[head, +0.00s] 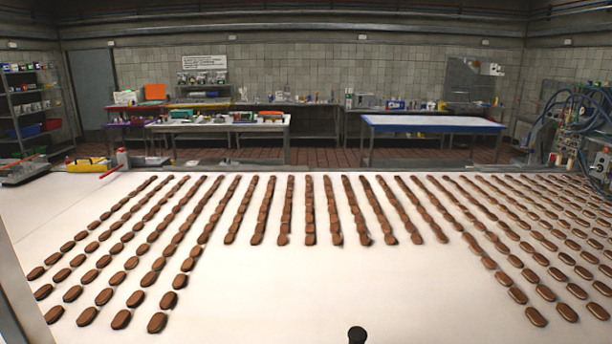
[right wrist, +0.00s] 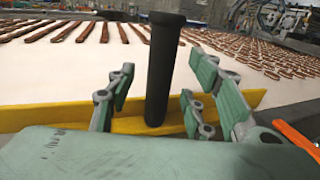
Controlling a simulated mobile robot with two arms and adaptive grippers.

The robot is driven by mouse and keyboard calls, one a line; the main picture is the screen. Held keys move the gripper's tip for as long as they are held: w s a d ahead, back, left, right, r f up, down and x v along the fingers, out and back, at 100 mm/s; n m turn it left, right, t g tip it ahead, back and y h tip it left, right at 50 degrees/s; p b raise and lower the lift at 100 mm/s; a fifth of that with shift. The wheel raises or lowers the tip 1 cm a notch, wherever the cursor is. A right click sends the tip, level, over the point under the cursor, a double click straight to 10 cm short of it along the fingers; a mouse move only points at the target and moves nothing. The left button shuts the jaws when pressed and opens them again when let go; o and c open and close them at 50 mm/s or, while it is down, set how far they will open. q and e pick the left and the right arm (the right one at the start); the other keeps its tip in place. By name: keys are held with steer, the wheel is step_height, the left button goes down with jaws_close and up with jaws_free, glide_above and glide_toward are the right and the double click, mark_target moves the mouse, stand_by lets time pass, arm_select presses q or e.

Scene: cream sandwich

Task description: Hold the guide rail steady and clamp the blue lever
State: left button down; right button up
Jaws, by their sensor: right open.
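A black upright cylindrical handle (right wrist: 163,65) stands in the middle of the right wrist view, and its dark top (head: 357,335) shows at the bottom edge of the head view. My right gripper (right wrist: 160,92) is open, with its green-padded fingers on either side of the handle; I cannot tell whether they touch it. A yellow bar (right wrist: 245,100), possibly the guide rail, runs across behind the handle and fingers. No blue lever can be made out. My left gripper is not in view.
A broad white belt (head: 300,290) carries many rows of brown biscuits, with its near middle bare. An orange part (right wrist: 297,140) lies right of my right gripper. Work tables (head: 430,124) stand far back, and a machine with blue hoses (head: 580,105) is at the right.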

steer(key=b+v, duration=0.1)
steer(key=v, duration=0.5)
steer(key=shift+o, duration=0.4)
steer(key=o, duration=0.5)
